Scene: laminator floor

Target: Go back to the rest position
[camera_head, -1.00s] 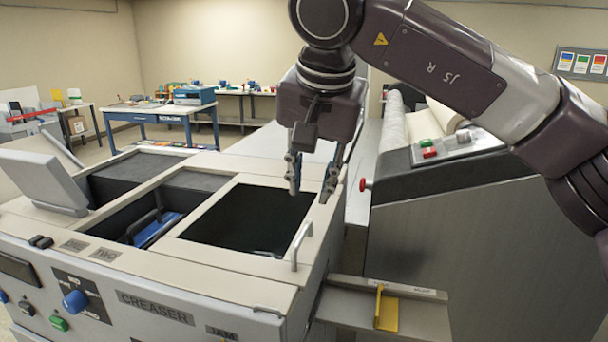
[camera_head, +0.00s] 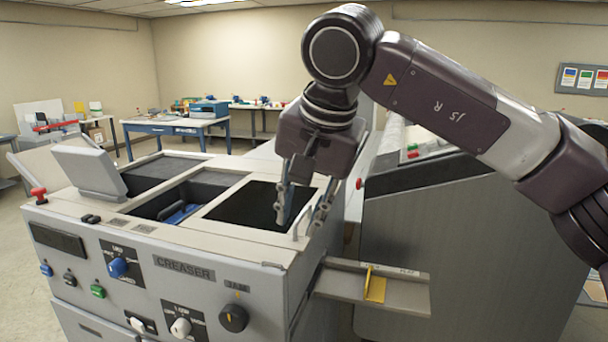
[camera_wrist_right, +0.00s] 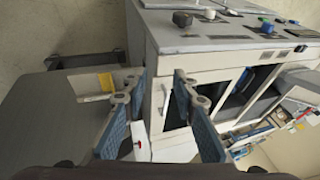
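My right gripper (camera_head: 300,208) hangs fingers down in the head view, in front of the right end of the creaser (camera_head: 180,262) and its dark open bay (camera_head: 250,203). Its two fingers are apart, and nothing shows between them. In the right wrist view the same open fingers (camera_wrist_right: 158,88) frame a gap, with the creaser's panel (camera_wrist_right: 215,28) beyond. My left gripper is in neither view.
The dark grey laminator side (camera_head: 455,235) stands to the right under my arm. A small shelf with a yellow guide (camera_head: 375,285) juts out between the machines. A blue table (camera_head: 175,126) stands at the back left. Floor is clear at left.

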